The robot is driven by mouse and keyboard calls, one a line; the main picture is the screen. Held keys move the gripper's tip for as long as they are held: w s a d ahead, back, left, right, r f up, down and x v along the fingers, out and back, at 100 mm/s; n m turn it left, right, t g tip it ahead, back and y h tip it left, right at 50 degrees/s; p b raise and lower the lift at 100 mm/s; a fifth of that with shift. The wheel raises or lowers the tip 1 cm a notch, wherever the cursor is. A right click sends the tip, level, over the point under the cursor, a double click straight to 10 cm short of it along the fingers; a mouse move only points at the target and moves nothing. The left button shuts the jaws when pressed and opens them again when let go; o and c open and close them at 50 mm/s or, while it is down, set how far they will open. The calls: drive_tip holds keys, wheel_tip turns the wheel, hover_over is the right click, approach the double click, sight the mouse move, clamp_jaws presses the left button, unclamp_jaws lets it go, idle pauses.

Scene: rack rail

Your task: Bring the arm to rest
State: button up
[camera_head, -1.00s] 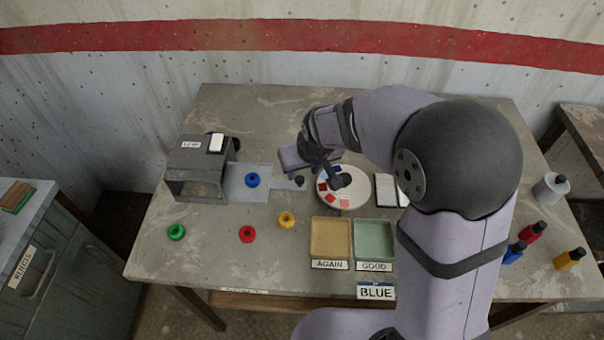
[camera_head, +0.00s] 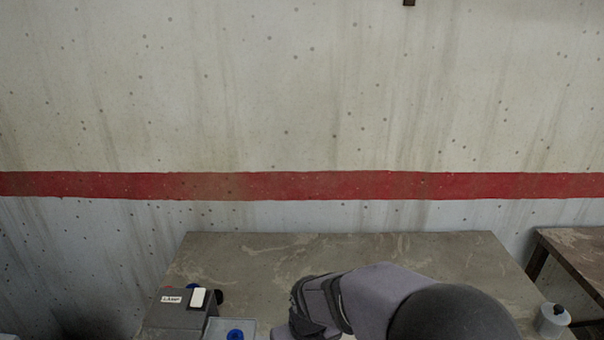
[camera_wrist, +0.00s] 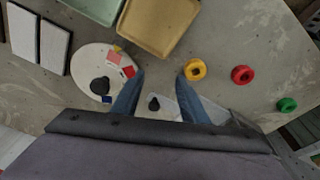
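My gripper (camera_wrist: 160,74) shows in the wrist view with its two blue-grey fingers spread apart. No object is held between them; a small black knob (camera_wrist: 154,103) shows below on the table side, in the gap. In the head view only the upper part of my arm and wrist shows at the bottom edge, above the grey table (camera_head: 340,247). The fingertips are out of that view.
A dark box labelled LAMP (camera_head: 178,312) and a blue ring (camera_head: 235,335) are at the head view's bottom left. The wrist view shows a white disc (camera_wrist: 88,62), a tan tray (camera_wrist: 155,27), a green tray (camera_wrist: 98,6), and yellow (camera_wrist: 195,69), red (camera_wrist: 242,75) and green (camera_wrist: 287,105) rings.

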drive_tip(key=s+d, duration=0.1)
drive_tip(key=s, duration=0.2)
drive_tip(key=s+d+f+g, duration=0.1)
drive_tip(key=s+d, duration=0.1)
drive_tip(key=s+d+f+g+h, duration=0.1)
drive_tip(key=s, duration=0.2)
drive_tip(key=shift+s+d+f, duration=0.15)
drive_tip(key=shift+s+d, duration=0.15)
drive_tip(key=shift+s, duration=0.05)
drive_tip(key=shift+m+g, duration=0.5)
drive_tip(key=s+d, duration=0.3)
drive_tip(key=s, duration=0.1)
drive_tip(key=shift+d, duration=0.2)
drive_tip(key=d, duration=0.1)
drive_tip(key=s+d+m, duration=0.1)
drive_tip(key=d, duration=0.1)
drive_tip(key=s+d+r+m, duration=0.1)
drive_tip(key=shift+s+d+r, duration=0.1)
drive_tip(key=shift+s+d, duration=0.05)
drive_tip(key=shift+s, duration=0.05)
drive_tip(key=shift+w+d+r+m+t, duration=0.25)
drive_tip(key=shift+w+d+r+m, duration=0.1)
drive_tip(key=shift+d, duration=0.2)
drive_tip(key=shift+w+d+r+m+t, duration=0.25)
drive_tip(key=shift+w+d+r, duration=0.1)
drive_tip(key=shift+d, duration=0.6)
